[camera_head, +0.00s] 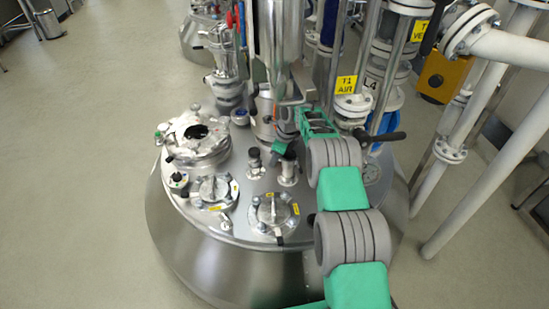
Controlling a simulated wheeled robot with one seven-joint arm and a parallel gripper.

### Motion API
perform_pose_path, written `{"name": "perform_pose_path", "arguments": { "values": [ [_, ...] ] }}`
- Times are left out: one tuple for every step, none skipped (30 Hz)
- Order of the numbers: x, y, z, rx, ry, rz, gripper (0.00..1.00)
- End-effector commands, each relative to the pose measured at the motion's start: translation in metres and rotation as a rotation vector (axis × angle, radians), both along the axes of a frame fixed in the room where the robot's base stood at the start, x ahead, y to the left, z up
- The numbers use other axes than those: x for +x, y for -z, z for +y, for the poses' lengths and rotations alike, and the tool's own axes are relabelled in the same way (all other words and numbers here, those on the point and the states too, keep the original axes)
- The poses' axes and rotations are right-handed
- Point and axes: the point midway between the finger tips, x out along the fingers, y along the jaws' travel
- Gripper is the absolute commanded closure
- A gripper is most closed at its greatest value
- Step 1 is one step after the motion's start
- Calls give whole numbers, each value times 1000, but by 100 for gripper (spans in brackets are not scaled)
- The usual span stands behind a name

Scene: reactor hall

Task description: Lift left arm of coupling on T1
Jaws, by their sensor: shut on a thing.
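The reactor vessel T1 (240,215) is a wide steel vessel with a domed lid full of fittings. My arm comes in from the lower right, over the lid. My gripper (284,143) is at the back middle of the lid, beside a steel pipe fitting that looks like the coupling (265,108). The gripper is shut on a small part there, which appears to be the coupling's left arm. The fingertips and that arm are too small and partly hidden, so I cannot tell the arm's angle. The coupling's right side is hidden by my arm and gripper.
A yellow "T1 AIR" label (346,83) hangs on piping behind my arm. White pipes (490,150) stand at right.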

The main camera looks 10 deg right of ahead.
Motion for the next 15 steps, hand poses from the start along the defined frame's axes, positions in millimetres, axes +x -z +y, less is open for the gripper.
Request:
{"name": "perform_pose_path", "arguments": {
  "values": [
    [0,0,0,0,1,2,100],
    [0,0,0,-1,0,2,80],
    [0,0,0,-1,0,2,77],
    [0,0,0,-1,0,2,75],
    [0,0,0,-1,0,2,72],
    [0,0,0,-1,0,2,69],
    [0,0,0,-1,0,2,66],
    [0,0,0,-1,0,2,64],
    [0,0,0,-1,0,2,61],
    [0,0,0,-1,0,2,60],
    [0,0,0,-1,-1,2,60],
    [0,0,0,-2,-1,1,60],
    [0,0,0,-1,-1,2,60],
    [0,0,0,-1,-1,2,60],
    [0,0,0,-1,-1,2,60]
  ]
}}
